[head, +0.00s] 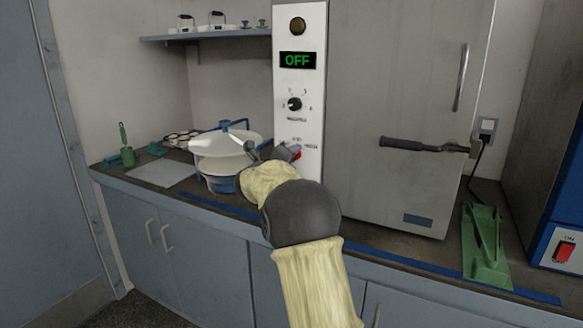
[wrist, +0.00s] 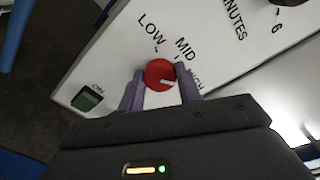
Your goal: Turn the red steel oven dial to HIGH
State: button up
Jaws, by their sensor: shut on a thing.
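The red oven dial (wrist: 158,73) sits on the white control panel (wrist: 103,68), with LOW, MID and HIGH printed around it. My gripper (wrist: 160,86) is shut on the dial, one finger on each side, in the wrist view. A short white mark on the dial points right and slightly down, toward the HIGH side; the right finger partly covers the HIGH label, so exact alignment is unclear. In the head view a bit of the red dial (head: 297,153) shows beside my gripper (head: 283,152), low on the panel.
The oven display (head: 297,60) reads OFF. A black minutes knob (head: 294,104) is above the dial. A green ON switch (wrist: 87,98) is near the panel's edge. A white lidded pot (head: 222,147) stands left of my gripper; a green stand (head: 484,247) is at right.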

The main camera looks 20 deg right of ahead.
jog(key=shift+f+m+b, duration=0.15)
jog(key=shift+m+b, duration=0.15)
jog(key=shift+m, duration=0.1)
jog(key=o, duration=1)
jog(key=shift+a, duration=0.1)
jog(key=v, duration=1.7)
jog(key=shift+s+p, duration=0.2)
jog(key=shift+p, duration=0.15)
jog(key=shift+a, duration=0.1)
